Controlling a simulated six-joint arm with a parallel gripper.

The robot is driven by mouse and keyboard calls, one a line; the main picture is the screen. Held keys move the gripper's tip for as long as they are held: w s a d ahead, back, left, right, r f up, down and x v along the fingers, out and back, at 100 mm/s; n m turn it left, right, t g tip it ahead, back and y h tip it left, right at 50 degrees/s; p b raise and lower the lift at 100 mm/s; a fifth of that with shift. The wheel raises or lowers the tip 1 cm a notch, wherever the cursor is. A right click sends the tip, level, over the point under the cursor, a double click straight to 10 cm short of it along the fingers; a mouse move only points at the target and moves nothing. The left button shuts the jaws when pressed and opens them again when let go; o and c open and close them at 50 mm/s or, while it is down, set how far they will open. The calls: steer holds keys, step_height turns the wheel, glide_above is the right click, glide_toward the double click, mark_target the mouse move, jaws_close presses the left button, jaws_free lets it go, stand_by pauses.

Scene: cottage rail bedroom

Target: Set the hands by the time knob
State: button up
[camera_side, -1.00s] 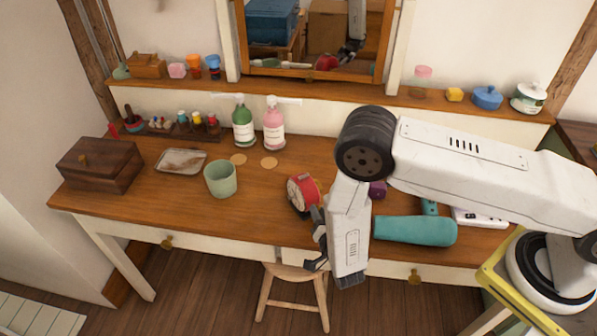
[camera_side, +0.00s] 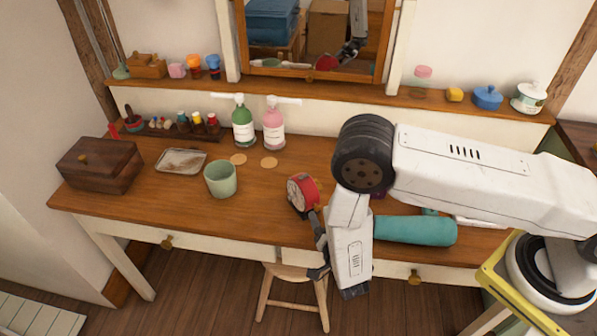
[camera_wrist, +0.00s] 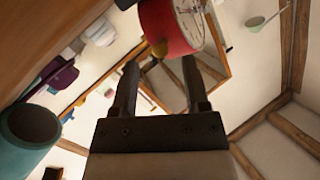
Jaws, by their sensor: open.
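A red alarm clock (camera_side: 306,193) stands on the dressing table, its pale dial facing left in the side view. In the wrist view the clock (camera_wrist: 166,28) is at the top, beyond the fingertips, with part of its dial at the right. A small brass-coloured knob (camera_wrist: 158,50) shows on its near side, in line with the gap between my fingers. My gripper (camera_side: 318,246) is at the table's front edge, just in front of the clock. In the wrist view its jaws (camera_wrist: 160,68) are apart with nothing held. The clock's hands are too small to read.
A teal cylinder-like object (camera_side: 415,231) lies right of my gripper. A green cup (camera_side: 220,179) stands left of the clock, with two pump bottles (camera_side: 243,125) behind. A stool (camera_side: 292,276) is below the front edge. The tabletop (camera_side: 262,208) between cup and clock is clear.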

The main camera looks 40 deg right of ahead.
steer(key=shift+v, duration=2.65)
steer(key=shift+r, duration=0.1)
step_height(320, 180, up, 10)
steer(key=n+g+y, duration=0.3)
steer(key=g+y, duration=0.2)
steer(key=g, duration=0.2)
glide_above(316, 208)
steer(key=s, duration=0.3)
steer(key=s+d+r+n+g, duration=0.6)
steer(key=s+d+r, duration=0.4)
steer(key=s+d, duration=0.1)
steer(key=shift+s+y, duration=0.4)
steer(key=shift+s, duration=0.2)
steer(key=shift+o, duration=0.2)
steer(key=shift+w+a, duration=0.1)
steer(key=shift+w, duration=0.05)
